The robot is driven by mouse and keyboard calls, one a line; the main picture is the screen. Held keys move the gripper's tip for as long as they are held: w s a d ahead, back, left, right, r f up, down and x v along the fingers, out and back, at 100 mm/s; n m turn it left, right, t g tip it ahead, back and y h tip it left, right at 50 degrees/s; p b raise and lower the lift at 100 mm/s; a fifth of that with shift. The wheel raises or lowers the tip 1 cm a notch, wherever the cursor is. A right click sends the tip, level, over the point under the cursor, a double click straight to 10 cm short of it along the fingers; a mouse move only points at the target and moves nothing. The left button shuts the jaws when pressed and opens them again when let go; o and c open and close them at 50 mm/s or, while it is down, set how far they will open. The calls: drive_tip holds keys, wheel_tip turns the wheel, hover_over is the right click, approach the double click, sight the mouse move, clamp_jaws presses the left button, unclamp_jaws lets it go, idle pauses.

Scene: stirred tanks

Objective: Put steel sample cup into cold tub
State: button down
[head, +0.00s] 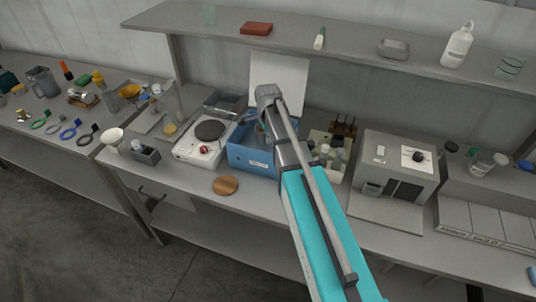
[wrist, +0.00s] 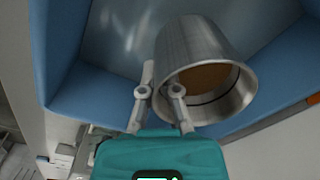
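The steel sample cup (wrist: 190,45) is inside the blue cold tub (wrist: 65,60) in the wrist view. It is a shiny cup with its mouth tilted toward the camera and brown contents showing. My gripper (wrist: 158,82) is at the cup's near left rim. Its fingers are close together, one outside the wall and one at the mouth, and appear shut on the wall. The inner fingertip is partly hidden. In the head view the tub (head: 240,158) stands on the bench. My arm hides much of the tub and the gripper.
A hotplate (head: 208,132) stands left of the tub, and a tray of bottles (head: 326,150) stands to its right. A round wooden disc (head: 225,185) lies in front. A grey box-shaped instrument (head: 395,170) is farther right. A shelf (head: 340,52) runs above the bench.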

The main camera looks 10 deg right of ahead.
sight(267, 144)
drive_tip(key=shift+f+b, duration=1.15)
drive_tip(key=shift+f, duration=0.4)
drive_tip(key=shift+f+b, duration=1.9)
drive_tip(key=shift+f, duration=0.15)
drive_tip(key=c, duration=0.8)
unclamp_jaws()
drive_tip(key=shift+r, duration=0.2)
wheel_tip(267, 144, up, 12)
drive_tip(key=p, duration=1.2)
drive_tip(key=shift+s, duration=0.1)
